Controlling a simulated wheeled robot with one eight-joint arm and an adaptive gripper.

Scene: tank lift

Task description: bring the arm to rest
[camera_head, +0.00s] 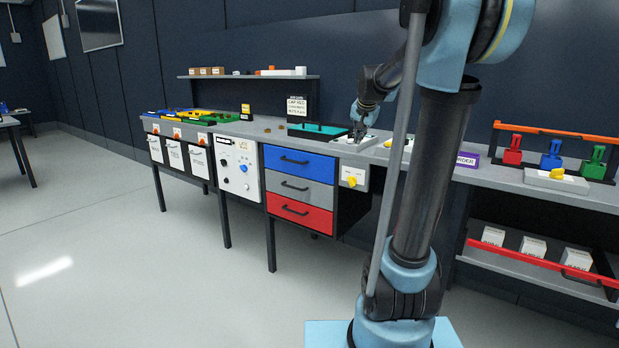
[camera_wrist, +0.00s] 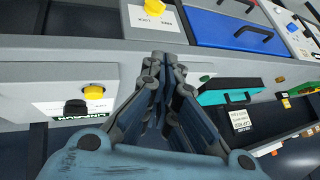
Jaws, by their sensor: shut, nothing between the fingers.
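My gripper (camera_head: 358,132) is over the bench top, right of the teal tray, in the head view. It is dark and small there, and part of my arm stands in front of the bench to its right. In the wrist view my gripper (camera_wrist: 160,58) fills the middle, with its fingertips together and nothing between them. The fingertips appear over the grey bench top (camera_wrist: 225,68); whether they touch it I cannot tell.
A teal tray (camera_head: 318,130) and a sign (camera_head: 297,107) stand left of my gripper. Below are blue (camera_head: 300,163), grey and red drawers and a yellow knob (camera_head: 351,181). A rack with red, blue and green items (camera_head: 551,155) stands at right. The floor in front is clear.

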